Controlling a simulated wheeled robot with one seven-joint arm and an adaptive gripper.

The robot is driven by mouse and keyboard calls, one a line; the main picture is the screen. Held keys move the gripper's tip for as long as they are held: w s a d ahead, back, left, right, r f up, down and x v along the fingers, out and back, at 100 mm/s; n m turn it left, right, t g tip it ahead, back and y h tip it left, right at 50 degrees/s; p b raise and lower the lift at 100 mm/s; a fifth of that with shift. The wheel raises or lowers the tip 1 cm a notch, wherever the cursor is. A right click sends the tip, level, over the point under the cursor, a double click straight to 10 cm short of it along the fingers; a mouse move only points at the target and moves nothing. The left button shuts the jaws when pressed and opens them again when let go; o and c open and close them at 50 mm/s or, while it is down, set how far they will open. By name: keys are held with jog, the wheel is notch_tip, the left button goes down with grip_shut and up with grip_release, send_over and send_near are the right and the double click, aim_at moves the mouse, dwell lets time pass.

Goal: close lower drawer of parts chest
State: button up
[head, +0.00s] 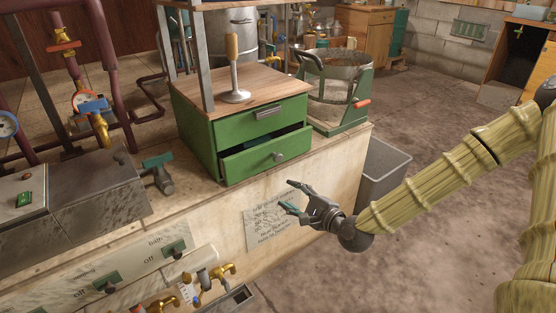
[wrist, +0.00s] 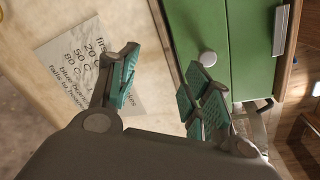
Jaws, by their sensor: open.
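The green parts chest (head: 197,136) stands on the counter, with a wooden top. Its lower drawer (head: 250,163) sticks out partway, with a dark gap above its front and a round knob (head: 279,156). The upper drawer (head: 285,118) looks shut and has a bar handle. In the wrist view the lower drawer front (wrist: 188,30) and its round knob (wrist: 207,58) show near my fingers. My gripper (head: 292,196) is open and empty, below and in front of the lower drawer, apart from it. It also shows in the wrist view (wrist: 160,95), fingers spread.
A paper note (head: 268,222) is on the counter's front face. A green scale-like device (head: 340,95) stands right of the chest. A grey bin (head: 384,172) is on the floor behind my gripper. Brass taps (head: 222,271) jut out at lower left.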

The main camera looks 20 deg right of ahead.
aim_at(279, 159)
notch_tip(279, 159, up, 6)
jog(key=w+d+m+t, duration=0.2)
jog(key=d, duration=0.1)
jog(key=shift+f+b+x, duration=0.15)
jog(key=shift+b+x, duration=0.6)
jog(key=shift+x, duration=1.95)
jog(key=shift+f+b+x, duration=0.15)
jog(key=shift+b+x, duration=0.55)
jog(key=shift+x, duration=2)
jog(key=shift+a, duration=0.15)
grip_shut()
